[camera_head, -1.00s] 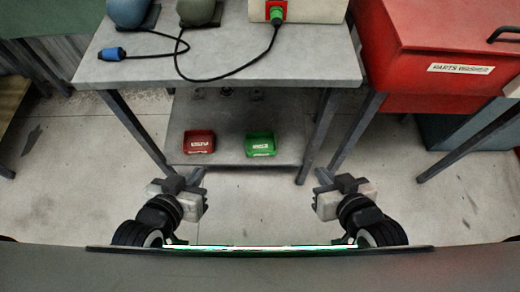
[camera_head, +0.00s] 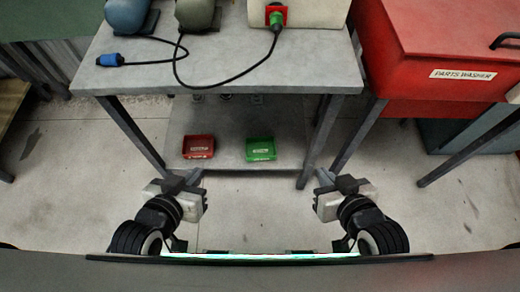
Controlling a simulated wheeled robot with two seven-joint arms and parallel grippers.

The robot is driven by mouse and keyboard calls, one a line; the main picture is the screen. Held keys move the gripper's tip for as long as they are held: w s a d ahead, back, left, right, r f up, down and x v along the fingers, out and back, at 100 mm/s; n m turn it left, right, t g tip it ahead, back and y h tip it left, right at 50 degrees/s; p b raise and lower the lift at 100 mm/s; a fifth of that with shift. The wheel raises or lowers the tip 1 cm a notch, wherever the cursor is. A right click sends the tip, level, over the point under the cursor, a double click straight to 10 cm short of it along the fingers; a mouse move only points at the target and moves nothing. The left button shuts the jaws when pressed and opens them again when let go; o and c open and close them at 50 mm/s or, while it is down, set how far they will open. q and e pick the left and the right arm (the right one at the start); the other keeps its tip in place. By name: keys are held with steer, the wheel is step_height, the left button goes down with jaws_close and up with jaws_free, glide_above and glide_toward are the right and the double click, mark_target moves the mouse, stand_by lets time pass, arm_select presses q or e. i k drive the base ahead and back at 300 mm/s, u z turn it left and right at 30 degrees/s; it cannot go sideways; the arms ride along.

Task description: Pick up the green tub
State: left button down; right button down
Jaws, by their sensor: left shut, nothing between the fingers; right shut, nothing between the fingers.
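The green tub (camera_head: 261,149) is a small open tray with a white label. It sits on the low shelf (camera_head: 225,160) under the grey bench, right of a red tub (camera_head: 198,147). My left gripper (camera_head: 196,175) is shut and empty, in front of the shelf and left of the green tub. My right gripper (camera_head: 321,175) is shut and empty, in front of the shelf and right of the green tub. Neither gripper touches a tub.
The grey bench top (camera_head: 225,70) overhangs the shelf and carries a blue plug (camera_head: 110,60), a black cable and a box with a green plug (camera_head: 276,20). Bench legs stand at both sides. A red parts washer (camera_head: 440,55) is at right. The floor in front is clear.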

mark_target(258, 148)
steer(key=k, duration=0.6)
steer(key=u, duration=1.75)
steer(key=i, duration=1.45)
steer(key=z, duration=2.5)
steer(key=i, duration=0.5)
steer(key=u, duration=0.1)
